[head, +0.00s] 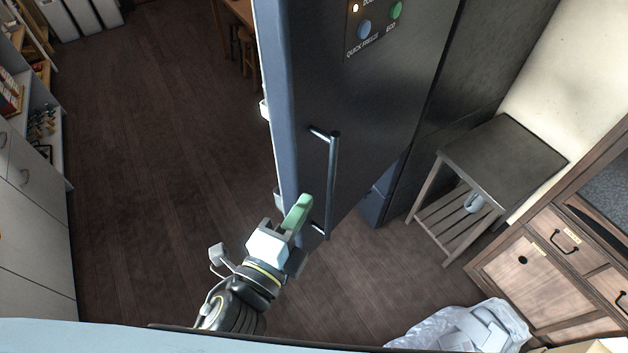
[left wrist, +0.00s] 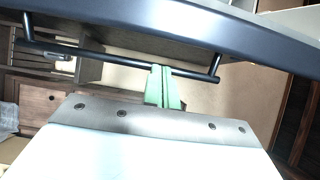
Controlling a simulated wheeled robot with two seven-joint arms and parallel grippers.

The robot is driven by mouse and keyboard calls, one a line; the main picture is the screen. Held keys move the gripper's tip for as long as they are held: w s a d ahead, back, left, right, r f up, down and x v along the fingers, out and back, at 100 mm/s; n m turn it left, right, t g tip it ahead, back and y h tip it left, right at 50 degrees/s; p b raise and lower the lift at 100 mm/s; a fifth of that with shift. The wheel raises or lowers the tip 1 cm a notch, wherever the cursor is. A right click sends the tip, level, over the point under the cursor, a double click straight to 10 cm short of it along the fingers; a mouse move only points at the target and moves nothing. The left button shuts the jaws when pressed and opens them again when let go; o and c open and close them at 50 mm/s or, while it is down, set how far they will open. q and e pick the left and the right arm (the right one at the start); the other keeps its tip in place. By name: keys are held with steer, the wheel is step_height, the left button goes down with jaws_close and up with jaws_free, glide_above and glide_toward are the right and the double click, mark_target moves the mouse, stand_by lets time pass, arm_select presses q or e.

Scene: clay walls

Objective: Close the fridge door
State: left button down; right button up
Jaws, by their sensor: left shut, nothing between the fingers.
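The fridge door (head: 383,95) stands open. Its dark outer face is turned to the right, and its blue-grey edge (head: 277,95) faces me. White pieces (head: 265,109) on its inner side show at the left. A long bar handle (head: 333,180) is on the outer face; it also shows in the left wrist view (left wrist: 110,60). My left gripper (head: 299,208) has green fingers, shut and empty, by the door's edge near the handle's lower end. In the left wrist view the fingers (left wrist: 163,85) overlap the handle bar; I cannot tell whether they touch it.
A small dark-topped table (head: 505,155) stands right of the door, with a wooden cabinet (head: 545,265) nearer. A clear plastic bag (head: 465,328) lies at the bottom right. White cabinets (head: 30,215) line the left. The wooden floor (head: 165,150) left of the door is clear.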

mark_target(325, 170)
arm_select(q)
steer(key=p+x, duration=0.1)
steer(key=x, duration=0.8)
steer(key=shift+w+f+p, duration=0.1)
steer(key=shift+w+p, duration=0.2)
steer(key=shift+p, duration=0.05)
